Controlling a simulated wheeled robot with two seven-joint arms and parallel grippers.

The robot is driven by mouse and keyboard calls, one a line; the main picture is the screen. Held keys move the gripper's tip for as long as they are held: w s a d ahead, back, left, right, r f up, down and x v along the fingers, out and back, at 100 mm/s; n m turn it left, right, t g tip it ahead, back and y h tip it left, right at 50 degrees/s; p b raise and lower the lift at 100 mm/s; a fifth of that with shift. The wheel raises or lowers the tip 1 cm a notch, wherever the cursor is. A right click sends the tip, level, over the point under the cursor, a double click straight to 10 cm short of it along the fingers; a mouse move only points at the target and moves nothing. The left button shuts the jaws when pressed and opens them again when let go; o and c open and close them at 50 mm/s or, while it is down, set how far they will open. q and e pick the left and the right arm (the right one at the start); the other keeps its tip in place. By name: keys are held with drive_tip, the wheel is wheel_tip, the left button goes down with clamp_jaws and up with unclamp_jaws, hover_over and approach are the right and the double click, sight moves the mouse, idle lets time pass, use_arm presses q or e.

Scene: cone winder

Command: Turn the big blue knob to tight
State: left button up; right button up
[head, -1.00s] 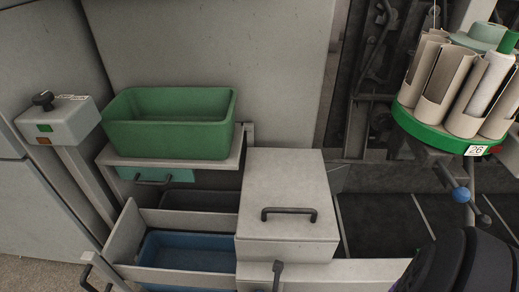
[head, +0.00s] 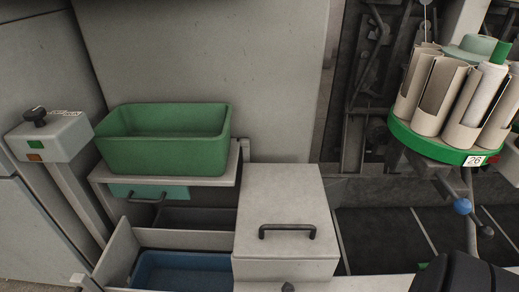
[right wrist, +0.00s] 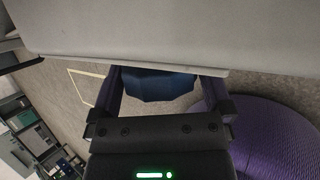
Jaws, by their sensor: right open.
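The big blue knob (right wrist: 155,85), dark blue and faceted, shows in the right wrist view. Its upper part is hidden behind the lip of a pale grey panel. My right gripper (right wrist: 162,88) is open, with one finger on each side of the knob. I cannot tell whether the fingers touch it. No tight or loose marking is visible. In the head view the big knob is not visible; only a small blue ball (head: 462,206) on a lever shows at right. My left gripper is not in view.
The pale grey panel (right wrist: 130,28) lies close beyond my right fingers. A ribbed purple round thing (right wrist: 275,140) is at their right. The head view shows a green bin (head: 163,150), a blue tray (head: 182,273), a grey handled box (head: 285,205) and a green-rimmed carousel (head: 430,145).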

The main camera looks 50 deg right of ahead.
use_arm(q)
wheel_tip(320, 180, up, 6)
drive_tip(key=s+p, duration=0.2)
drive_tip(key=p, duration=0.5)
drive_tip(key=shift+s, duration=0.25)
use_arm(e)
drive_tip(key=v, duration=0.9)
drive_tip(key=shift+s+r, duration=0.2)
